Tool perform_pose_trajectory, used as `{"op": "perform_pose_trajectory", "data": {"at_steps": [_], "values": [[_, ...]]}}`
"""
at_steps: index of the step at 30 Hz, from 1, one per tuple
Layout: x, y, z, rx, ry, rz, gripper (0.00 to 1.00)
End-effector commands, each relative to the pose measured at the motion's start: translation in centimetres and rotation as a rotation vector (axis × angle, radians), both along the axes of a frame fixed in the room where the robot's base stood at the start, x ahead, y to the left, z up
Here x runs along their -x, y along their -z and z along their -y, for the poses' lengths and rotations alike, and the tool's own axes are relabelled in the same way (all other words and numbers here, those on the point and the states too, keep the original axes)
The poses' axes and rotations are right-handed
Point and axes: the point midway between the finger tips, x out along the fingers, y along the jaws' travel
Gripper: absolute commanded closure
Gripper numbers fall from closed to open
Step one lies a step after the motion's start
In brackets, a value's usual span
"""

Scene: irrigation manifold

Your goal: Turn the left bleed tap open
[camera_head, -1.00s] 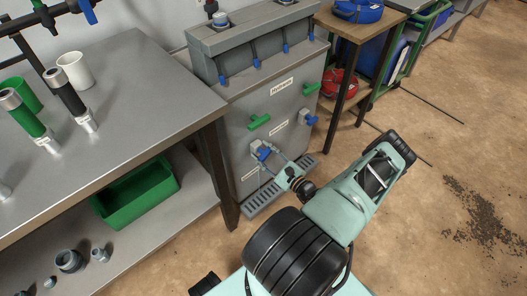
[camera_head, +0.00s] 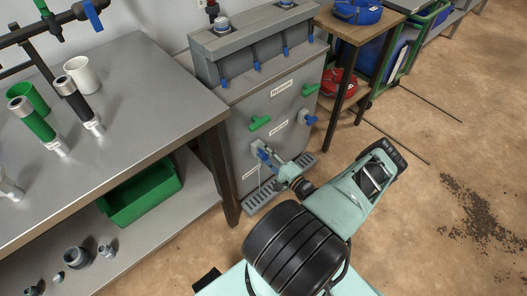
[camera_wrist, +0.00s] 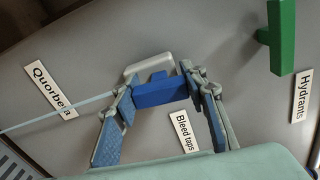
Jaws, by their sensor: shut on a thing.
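The left bleed tap is a blue handle (camera_head: 263,153) low on the front of the grey cabinet. In the wrist view its blue bar (camera_wrist: 162,92) sits between the two fingers of my gripper (camera_wrist: 162,90), in front of a pale mount. My gripper (camera_head: 272,160) is shut on this handle, one finger at each end of the bar. The right bleed tap (camera_head: 308,118), also blue, is up and to the right on the same front, apart from my gripper. Part of the left tap is hidden by the fingers in the head view.
Green hydrant handles (camera_head: 260,123) sit above the taps; one shows close by in the wrist view (camera_wrist: 282,40). A grated drip tray (camera_head: 262,197) juts out below. A steel table (camera_head: 150,100) stands at left, a wooden stand (camera_head: 350,75) at right. Floor at right is mostly open.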

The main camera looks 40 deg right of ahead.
Motion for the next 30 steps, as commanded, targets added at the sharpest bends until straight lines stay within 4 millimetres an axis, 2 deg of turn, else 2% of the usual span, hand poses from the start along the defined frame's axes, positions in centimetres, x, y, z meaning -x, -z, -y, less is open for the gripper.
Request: {"op": "perform_pose_trajectory", "data": {"at_steps": [12, 26, 27, 30], "values": [[-0.09, -0.07, 0.07, 0.151, 0.001, 0.014, 0.85], [-0.03, -0.03, 0.05, 0.165, 0.000, 0.014, 0.85], [-0.03, -0.02, 0.05, 0.165, 0.000, 0.014, 0.58], [-0.02, -0.01, 0.04, 0.163, 0.000, 0.014, 0.47]]}}
